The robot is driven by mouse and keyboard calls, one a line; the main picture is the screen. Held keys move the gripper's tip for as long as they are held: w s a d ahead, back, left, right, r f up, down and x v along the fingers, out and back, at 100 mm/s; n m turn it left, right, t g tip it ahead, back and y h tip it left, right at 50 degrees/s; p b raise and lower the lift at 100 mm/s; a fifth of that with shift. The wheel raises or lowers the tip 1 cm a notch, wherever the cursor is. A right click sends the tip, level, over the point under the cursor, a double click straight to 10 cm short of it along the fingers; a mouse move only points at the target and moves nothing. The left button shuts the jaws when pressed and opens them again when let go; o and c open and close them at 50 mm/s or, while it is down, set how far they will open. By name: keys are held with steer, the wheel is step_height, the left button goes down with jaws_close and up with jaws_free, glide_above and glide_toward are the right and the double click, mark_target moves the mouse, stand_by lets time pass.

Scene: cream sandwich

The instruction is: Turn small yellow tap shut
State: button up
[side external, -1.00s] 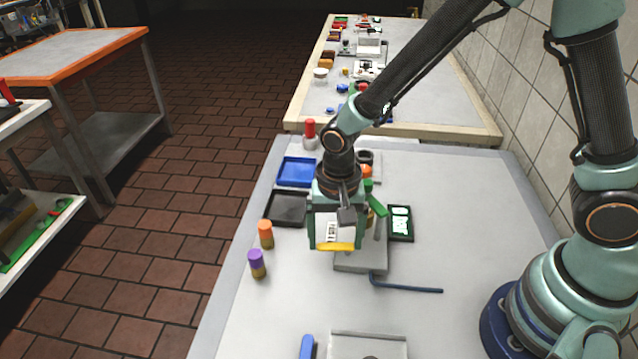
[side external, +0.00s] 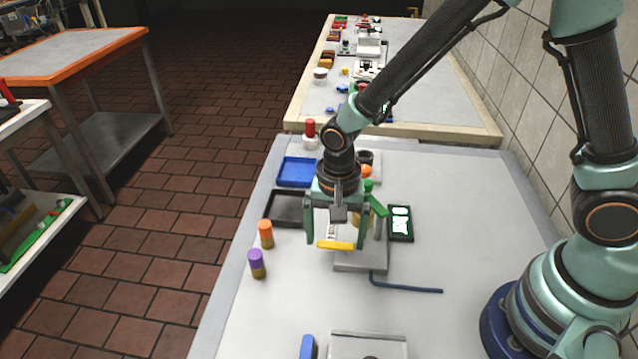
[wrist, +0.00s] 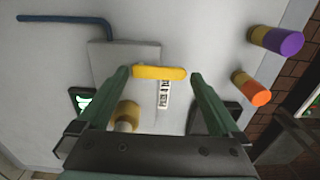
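The small yellow tap handle (side external: 335,246) is a short bar lying crosswise at the left edge of a grey plate (side external: 362,262). It also shows in the wrist view (wrist: 160,73). My gripper (side external: 336,240) is over it, pointing down. Its two green fingers are spread wide, one near each end of the yellow bar. In the wrist view the bar lies between the fingertips, with a small gap visible at the right end. I cannot tell whether the left finger touches it. The tap's body is hidden below the handle.
A green lever (side external: 377,206) stands close right of my gripper. A blue bent rod (side external: 410,289) lies in front. Orange (side external: 266,234) and purple (side external: 257,264) capped cylinders stand left. Black (side external: 285,208) and blue (side external: 297,172) trays lie behind.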

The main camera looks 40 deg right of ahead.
mark_target(336, 243)
step_height(336, 243, up, 12)
stand_by(0.6)
steer(key=shift+d+r, duration=0.1)
steer(key=shift+r, duration=0.05)
steer(key=s+d+r+n+t, duration=0.2)
steer(key=d+r+n, duration=0.2)
steer(key=d, duration=0.3)
steer(key=s+d+r+n+t, duration=0.3)
steer(key=d+r+n, duration=0.2)
steer(key=d, duration=0.2)
steer(key=shift+t, duration=0.3)
